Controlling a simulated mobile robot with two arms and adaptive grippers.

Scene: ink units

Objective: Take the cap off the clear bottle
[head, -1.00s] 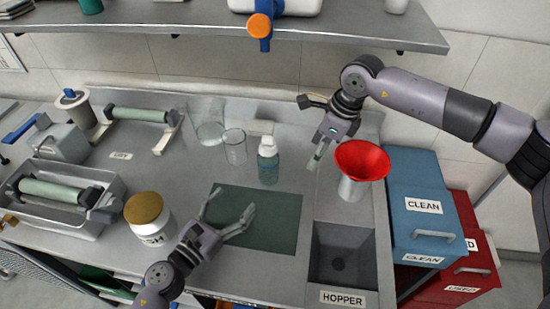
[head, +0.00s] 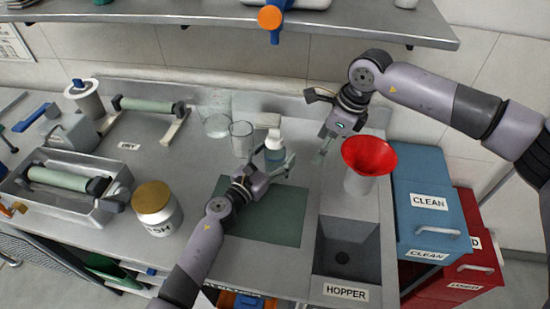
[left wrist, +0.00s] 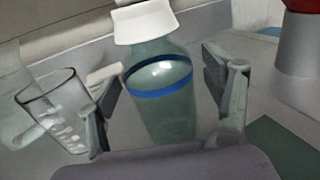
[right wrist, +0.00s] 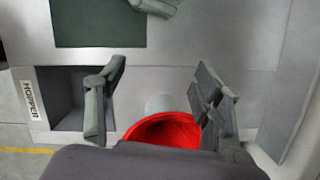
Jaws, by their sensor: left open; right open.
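The clear bottle (head: 275,154) stands upright at the back edge of the green mat, with its white cap (head: 273,135) on top. In the left wrist view the bottle (left wrist: 160,95) shows a blue band and greenish liquid, with the white cap (left wrist: 146,25) on it. My left gripper (head: 278,165) is open, its fingers on either side of the bottle with visible gaps; it also shows in the left wrist view (left wrist: 165,90). My right gripper (head: 325,143) is open and empty, right of the bottle near the red funnel; it also shows in the right wrist view (right wrist: 160,95).
The red funnel (head: 369,156) sits in a grey holder at the right. Glass beakers (head: 241,139) stand left of the bottle. The green mat (head: 265,222) lies in front, with the hopper sink (head: 345,245) to its right. A white jar (head: 157,209) stands at the left.

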